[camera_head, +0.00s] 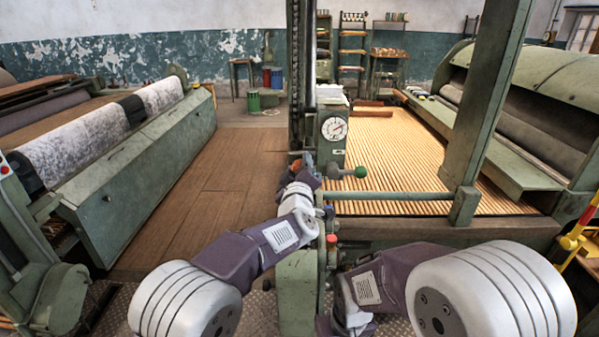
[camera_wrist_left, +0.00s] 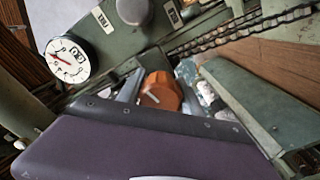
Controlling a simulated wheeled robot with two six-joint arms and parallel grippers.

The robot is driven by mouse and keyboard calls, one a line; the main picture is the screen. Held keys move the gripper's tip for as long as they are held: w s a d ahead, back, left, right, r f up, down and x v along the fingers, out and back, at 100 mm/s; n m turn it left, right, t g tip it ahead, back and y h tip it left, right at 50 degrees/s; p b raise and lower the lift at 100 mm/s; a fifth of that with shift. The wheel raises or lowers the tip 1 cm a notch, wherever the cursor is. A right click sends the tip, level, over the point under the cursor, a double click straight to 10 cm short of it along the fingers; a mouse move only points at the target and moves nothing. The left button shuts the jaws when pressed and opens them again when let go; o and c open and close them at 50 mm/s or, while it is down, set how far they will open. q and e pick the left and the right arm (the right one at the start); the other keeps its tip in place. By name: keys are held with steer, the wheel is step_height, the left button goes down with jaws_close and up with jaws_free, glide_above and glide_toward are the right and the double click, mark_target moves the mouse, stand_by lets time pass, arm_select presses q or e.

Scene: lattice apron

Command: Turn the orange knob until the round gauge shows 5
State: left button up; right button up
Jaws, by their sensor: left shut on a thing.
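The orange knob (camera_wrist_left: 160,92) sits on the green machine post in the left wrist view, with a pale pointer mark on its face. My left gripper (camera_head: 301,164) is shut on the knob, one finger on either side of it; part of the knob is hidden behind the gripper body. The round gauge (camera_head: 334,128) is white with a red needle, on the post just above and right of my left gripper. It also shows in the left wrist view (camera_wrist_left: 68,60), tilted; its numbers are too small to read surely. My right gripper is out of view.
A lever with a green ball (camera_head: 361,172) sticks out right of the knob. A chain (camera_wrist_left: 240,30) runs along the post. A slatted bed (camera_head: 390,150) lies right, a machine with a speckled roll (camera_head: 80,150) left. Brown floor between is clear.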

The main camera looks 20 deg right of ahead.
arm_select(q)
steer(key=n+b, duration=0.1)
steer(key=n, duration=0.1)
steer(key=n+b, duration=0.2)
steer(key=n, duration=0.1)
steer(key=shift+f+n, duration=0.25)
steer(key=shift+n, duration=0.05)
steer(key=n+b, duration=0.2)
steer(key=n, duration=0.2)
steer(key=shift+n, duration=0.4)
steer(key=shift+r, duration=0.1)
steer(key=o, duration=1.4)
steer(key=b+v, duration=0.2)
steer(key=v, duration=0.7)
